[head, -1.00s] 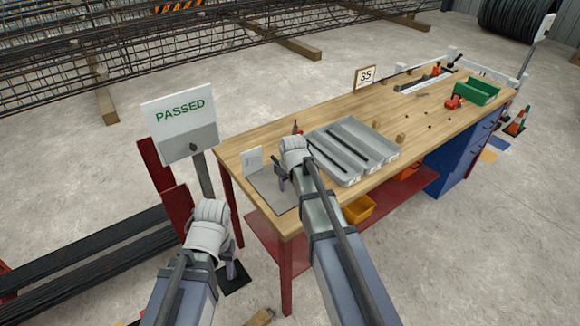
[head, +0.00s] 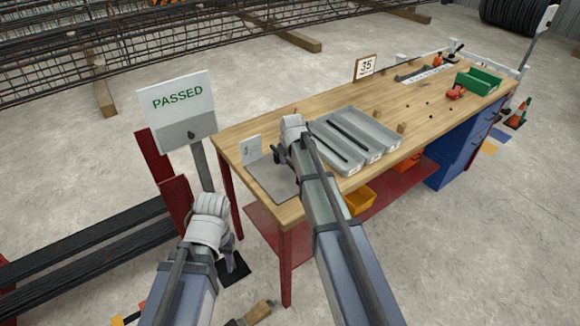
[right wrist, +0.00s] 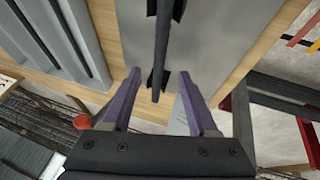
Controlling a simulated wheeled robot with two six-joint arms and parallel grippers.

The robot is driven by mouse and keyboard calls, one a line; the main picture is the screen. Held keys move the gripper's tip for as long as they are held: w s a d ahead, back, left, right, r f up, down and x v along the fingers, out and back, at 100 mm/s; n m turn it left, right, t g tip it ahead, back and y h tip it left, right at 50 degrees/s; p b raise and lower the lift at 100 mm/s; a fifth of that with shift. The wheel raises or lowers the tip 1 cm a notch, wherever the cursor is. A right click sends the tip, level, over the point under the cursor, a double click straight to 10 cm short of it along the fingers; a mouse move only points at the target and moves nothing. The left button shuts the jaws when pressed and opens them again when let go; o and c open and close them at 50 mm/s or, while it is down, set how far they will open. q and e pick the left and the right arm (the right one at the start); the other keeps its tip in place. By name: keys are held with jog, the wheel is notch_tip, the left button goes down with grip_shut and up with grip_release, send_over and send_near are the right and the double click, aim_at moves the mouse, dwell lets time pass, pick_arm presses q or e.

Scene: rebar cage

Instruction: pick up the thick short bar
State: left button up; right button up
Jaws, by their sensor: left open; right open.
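A dark bar (right wrist: 161,50), which looks like the thick short bar, lies across two black rests on a grey plate (right wrist: 205,50) in the right wrist view. My right gripper (right wrist: 159,78) is open, with a purple finger on each side of the bar's near end and gaps between. I cannot tell its height above the bar. In the head view my right gripper (head: 282,156) is over the grey plate (head: 268,182) at the bench's near left end, and my arm hides the bar. My left gripper (head: 231,252) is open and empty, low beside the bench.
A grey tray (head: 383,127) with dark bars in two compartments stands right of the plate and also shows in the right wrist view (right wrist: 62,40). A small white card (head: 251,149) stands at the plate's back. A PASSED sign (head: 178,108) stands left of the bench (head: 230,136).

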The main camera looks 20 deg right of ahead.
aim_at(290, 163)
jog(key=b+x, duration=0.4)
jog(key=x, duration=0.1)
jog(key=shift+s+d, duration=0.15)
jog(key=shift+s, duration=0.05)
jog(key=shift+c, duration=0.2)
grip_shut()
dwell(1.0)
